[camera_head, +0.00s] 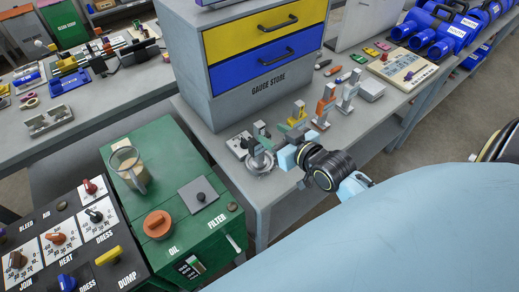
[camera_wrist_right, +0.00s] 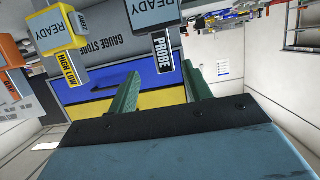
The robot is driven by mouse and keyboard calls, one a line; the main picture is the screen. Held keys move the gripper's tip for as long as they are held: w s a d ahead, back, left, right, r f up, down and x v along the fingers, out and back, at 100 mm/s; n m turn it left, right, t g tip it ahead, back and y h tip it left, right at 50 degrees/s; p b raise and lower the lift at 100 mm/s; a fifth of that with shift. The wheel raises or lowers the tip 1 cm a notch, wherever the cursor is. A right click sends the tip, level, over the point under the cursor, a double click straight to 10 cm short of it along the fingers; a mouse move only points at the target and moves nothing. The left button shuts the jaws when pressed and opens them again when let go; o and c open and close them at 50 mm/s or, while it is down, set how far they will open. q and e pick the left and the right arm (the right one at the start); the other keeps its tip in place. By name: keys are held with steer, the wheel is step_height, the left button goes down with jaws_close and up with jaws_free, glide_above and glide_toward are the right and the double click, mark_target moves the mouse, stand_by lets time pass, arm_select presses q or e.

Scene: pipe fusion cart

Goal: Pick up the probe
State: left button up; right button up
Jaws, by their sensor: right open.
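The probe (camera_head: 261,130) is a grey upright unit at the left end of a row of gauges on the grey bench. In the right wrist view the probe (camera_wrist_right: 163,55) has a black PROBE label and a READY display cut off by the top edge. My right gripper (camera_head: 283,138) has a pale blue hand and green fingers and is beside the probe, open. In the right wrist view the gripper (camera_wrist_right: 162,75) shows the probe's label lined up between its fingertips. I see no grip on it. My left gripper is not in view.
A yellow HIGH LOW gauge (camera_wrist_right: 62,35) and an orange gauge (camera_head: 327,104) stand close beside the probe. The gauge store cabinet (camera_head: 225,100) rises behind. A green fusion cart (camera_head: 150,210) with a glass jug (camera_head: 128,170) stands at front left.

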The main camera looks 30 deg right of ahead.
mark_target(262, 131)
steer(key=shift+a+f+x, duration=0.1)
steer(key=shift+a+x, duration=0.05)
steer(key=shift+x, duration=1.4)
steer(key=shift+a+f+x, duration=0.15)
steer(key=shift+a+x, duration=0.05)
steer(key=shift+x, duration=1.4)
steer(key=shift+s, duration=0.1)
steer(key=shift+r, duration=0.1)
jaws_close()
